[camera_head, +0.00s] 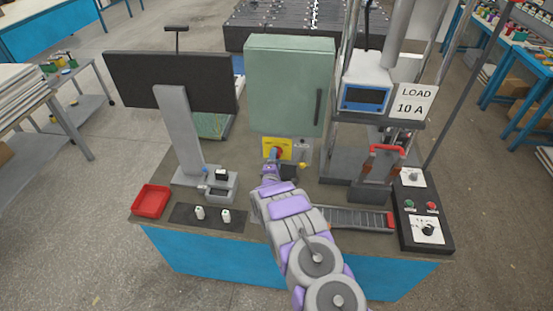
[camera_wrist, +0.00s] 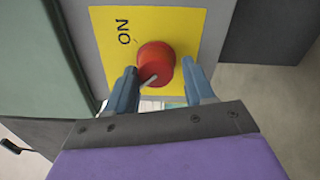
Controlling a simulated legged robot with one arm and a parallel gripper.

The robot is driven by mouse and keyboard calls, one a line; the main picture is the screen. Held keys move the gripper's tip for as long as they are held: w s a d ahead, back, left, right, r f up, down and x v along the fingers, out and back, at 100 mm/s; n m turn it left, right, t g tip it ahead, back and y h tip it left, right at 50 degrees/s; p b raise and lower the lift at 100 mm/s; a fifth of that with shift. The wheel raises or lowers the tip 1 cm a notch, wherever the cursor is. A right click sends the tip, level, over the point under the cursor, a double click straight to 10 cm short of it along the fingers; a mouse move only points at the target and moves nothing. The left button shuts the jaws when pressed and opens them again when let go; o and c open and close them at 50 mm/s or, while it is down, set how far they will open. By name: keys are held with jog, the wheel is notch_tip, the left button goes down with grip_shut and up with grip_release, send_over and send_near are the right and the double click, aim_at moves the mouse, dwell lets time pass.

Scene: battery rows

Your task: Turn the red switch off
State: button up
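The red switch (camera_wrist: 155,62) is a round knob with a pale marker line, on a yellow plate (camera_wrist: 112,25) marked "ON". In the head view the yellow plate (camera_head: 285,143) sits below the green cabinet, and the knob is mostly hidden by my gripper (camera_head: 272,157). In the wrist view my gripper (camera_wrist: 161,90) has its two blue fingers on either side of the knob's lower part. A gap shows between the right finger and the knob. The left finger is very close to the knob; I cannot tell if it touches.
The green cabinet (camera_head: 290,85) stands behind the switch. A monitor (camera_head: 172,79) and a red tray (camera_head: 151,201) are on the left of the bench. A press with a "LOAD 10 A" sign (camera_head: 411,101) and a control box (camera_head: 424,229) stand on the right.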

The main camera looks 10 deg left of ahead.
jog(key=shift+o, duration=1.3)
jog(key=shift+a, duration=0.15)
jog(key=shift+r, duration=0.1)
jog(key=shift+d, duration=0.2)
jog(key=s+a, duration=0.1)
jog(key=s, duration=1.6)
jog(key=shift+s+p, duration=0.15)
jog(key=shift+p, duration=0.2)
